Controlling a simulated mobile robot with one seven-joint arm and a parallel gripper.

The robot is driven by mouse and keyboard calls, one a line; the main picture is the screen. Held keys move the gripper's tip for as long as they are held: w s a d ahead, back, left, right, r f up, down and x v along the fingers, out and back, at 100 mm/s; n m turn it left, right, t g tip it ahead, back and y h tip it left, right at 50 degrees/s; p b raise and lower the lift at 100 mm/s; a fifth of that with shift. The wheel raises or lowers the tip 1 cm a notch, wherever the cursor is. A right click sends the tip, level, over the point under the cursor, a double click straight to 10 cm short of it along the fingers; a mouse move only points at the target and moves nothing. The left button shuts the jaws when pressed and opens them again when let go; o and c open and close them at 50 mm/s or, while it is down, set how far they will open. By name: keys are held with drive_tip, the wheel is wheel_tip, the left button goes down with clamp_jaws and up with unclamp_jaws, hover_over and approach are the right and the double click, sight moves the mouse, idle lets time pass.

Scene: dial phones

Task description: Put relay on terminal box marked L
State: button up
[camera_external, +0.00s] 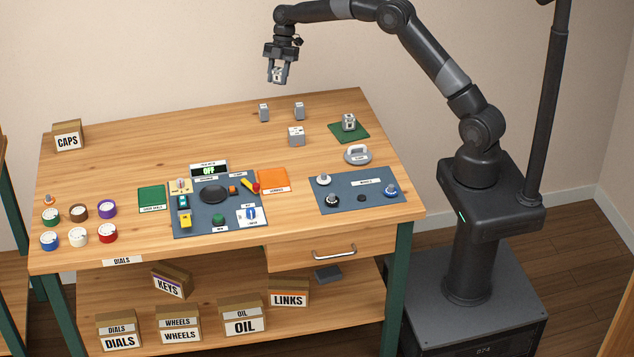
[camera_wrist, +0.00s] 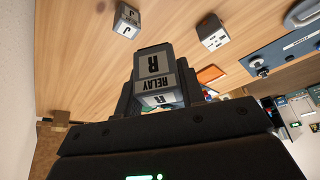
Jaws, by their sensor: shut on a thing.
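My gripper (camera_external: 279,76) is shut on a grey block with a white label, held high above the back of the table. In the wrist view its label reads RELAY and R, so I call it the relay (camera_wrist: 155,66); my gripper (camera_wrist: 157,98) has a finger on each side of it. A grey box with dark slots on a white face (camera_external: 296,136) stands on the table below and to the right; it also shows in the wrist view (camera_wrist: 212,32). A similar grey-and-white unit (camera_external: 348,122) is on a green mat. I cannot read an L on either.
Two small grey blocks (camera_external: 264,112) (camera_external: 299,111) stand at the back; one in the wrist view (camera_wrist: 127,20) reads J. Blue panels with dials (camera_external: 330,199) and a grey-handled item (camera_external: 357,154) are nearer the front.

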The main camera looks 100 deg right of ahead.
drive_tip(key=s+a+r+n+g, duration=0.25)
drive_tip(key=s+a+n, duration=0.45)
drive_tip(key=s+a, duration=0.45)
hover_over(298, 135)
drive_tip(key=d, duration=0.2)
drive_tip(key=shift+y, duration=0.3)
wheel_tip(298, 135, down, 8)
drive_tip(key=shift+a, duration=0.1)
drive_tip(key=shift+f, duration=2)
drive_tip(key=shift+f, duration=0.1)
drive_tip(key=o, duration=1)
